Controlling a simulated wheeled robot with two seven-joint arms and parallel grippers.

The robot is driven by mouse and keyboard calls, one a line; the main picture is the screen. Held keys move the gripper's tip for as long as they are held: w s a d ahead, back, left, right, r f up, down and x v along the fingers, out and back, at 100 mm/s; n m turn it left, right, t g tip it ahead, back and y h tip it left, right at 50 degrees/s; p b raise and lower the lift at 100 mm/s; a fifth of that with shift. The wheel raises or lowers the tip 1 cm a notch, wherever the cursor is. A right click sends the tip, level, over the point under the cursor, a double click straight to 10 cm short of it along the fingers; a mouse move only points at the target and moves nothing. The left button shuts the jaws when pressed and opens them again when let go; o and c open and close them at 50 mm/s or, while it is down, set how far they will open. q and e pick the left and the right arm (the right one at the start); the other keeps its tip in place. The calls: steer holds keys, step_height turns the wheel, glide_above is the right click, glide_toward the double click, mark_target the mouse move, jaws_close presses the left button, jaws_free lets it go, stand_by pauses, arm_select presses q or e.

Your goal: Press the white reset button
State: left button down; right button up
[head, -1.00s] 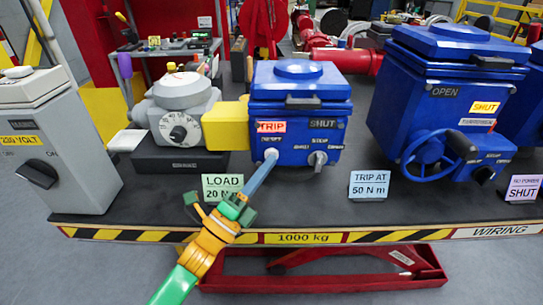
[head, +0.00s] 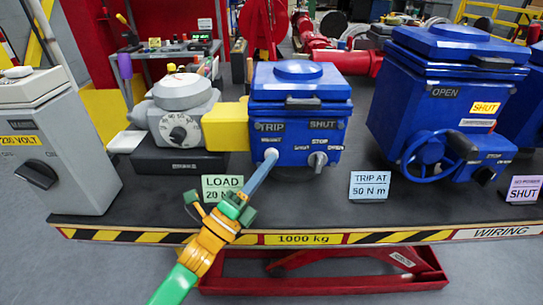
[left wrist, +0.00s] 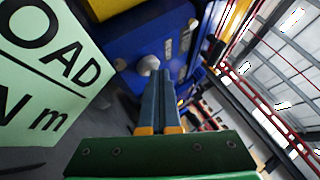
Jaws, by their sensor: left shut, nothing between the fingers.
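The white reset button (head: 271,154) is on the lower left of the front of the middle blue actuator box (head: 300,105). My left gripper (head: 268,160) comes from below, its long blue fingers shut and empty, with the tips at the button. In the left wrist view the fingers (left wrist: 158,85) point at the round pale button (left wrist: 148,64), and the tips appear to touch it. The TRIP window (head: 271,127) on the box is dark. A grey selector knob (head: 318,160) sits right of the button. My right gripper is not in view.
A green LOAD card (head: 222,187) stands close beside my left gripper. A TRIP AT 50 N m card (head: 370,185) and a larger blue actuator with a handwheel (head: 438,159) are to the right. A grey switch box (head: 62,140) stands at left.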

arm_select(q)
steer(key=shift+s+p, duration=0.3)
steer(key=shift+s, duration=0.4)
steer(key=shift+s+p, duration=0.4)
steer(key=shift+s, duration=0.1)
steer(key=shift+s+p, duration=0.75)
steer(key=shift+s, duration=1.25)
